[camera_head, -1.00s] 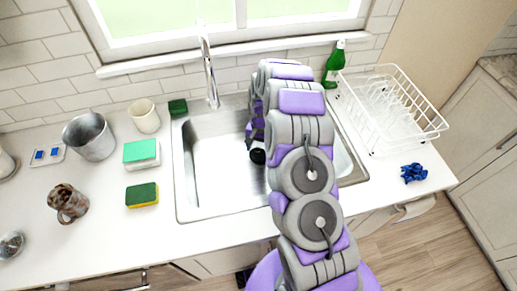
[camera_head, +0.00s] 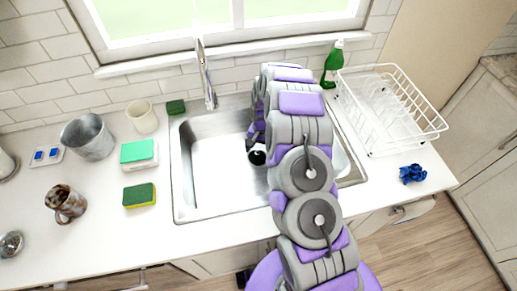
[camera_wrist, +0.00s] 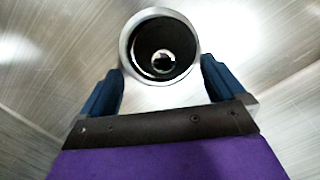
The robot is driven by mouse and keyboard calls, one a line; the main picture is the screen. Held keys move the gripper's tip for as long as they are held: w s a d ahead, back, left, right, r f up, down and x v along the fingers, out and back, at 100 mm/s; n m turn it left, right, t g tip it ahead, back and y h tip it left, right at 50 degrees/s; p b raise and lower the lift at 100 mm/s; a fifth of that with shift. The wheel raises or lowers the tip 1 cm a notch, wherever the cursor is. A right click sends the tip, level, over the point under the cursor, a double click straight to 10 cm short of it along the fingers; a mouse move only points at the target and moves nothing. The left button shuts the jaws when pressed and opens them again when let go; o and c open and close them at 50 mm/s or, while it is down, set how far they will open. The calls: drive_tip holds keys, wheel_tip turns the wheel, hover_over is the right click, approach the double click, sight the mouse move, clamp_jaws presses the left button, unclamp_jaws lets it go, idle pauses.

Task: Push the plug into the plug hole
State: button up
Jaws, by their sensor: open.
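The sink (camera_head: 205,190) is a steel basin in the head view. In the wrist view the plug hole is a round opening with a shiny metal rim (camera_wrist: 123,46). The black round plug (camera_wrist: 147,36), with a small shiny knob, shows inside that rim; how deep it sits I cannot tell. In the head view a small dark round shape with a pale arc (camera_head: 257,158) shows beside my arm. My gripper (camera_wrist: 160,72) is open and empty, its blue fingers apart either side of the hole's near edge.
The faucet (camera_head: 206,75) stands behind the sink. Left of it are a green and white sponge (camera_head: 139,152), a green and yellow sponge (camera_head: 140,196), cups and a metal pot (camera_head: 88,137). A white dish rack (camera_head: 398,130) and a green bottle (camera_head: 333,65) stand right.

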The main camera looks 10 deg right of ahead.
drive_tip(key=shift+d, duration=0.2)
drive_tip(key=shift+a+r, duration=0.45)
drive_tip(key=shift+r, duration=0.05)
wheel_tip(320, 180, up, 11)
drive_tip(key=w+d+p, duration=0.1)
drive_tip(key=d+p, duration=0.1)
drive_tip(key=s+a+r+n, duration=0.25)
drive_tip(key=s+r, duration=0.35)
drive_tip(key=r, duration=0.4)
drive_tip(key=s+a+r+n, duration=0.1)
drive_tip(key=s+r, duration=0.5)
drive_tip(key=s, duration=0.5)
drive_tip(key=s+r+n, duration=0.2)
drive_tip(key=s+r, duration=0.5)
drive_tip(key=s, duration=1.7)
drive_tip(key=shift+s+d+r+h, duration=0.25)
drive_tip(key=shift+s+d+h, duration=0.1)
drive_tip(key=shift+d+h, duration=0.05)
drive_tip(key=shift+n, duration=0.25)
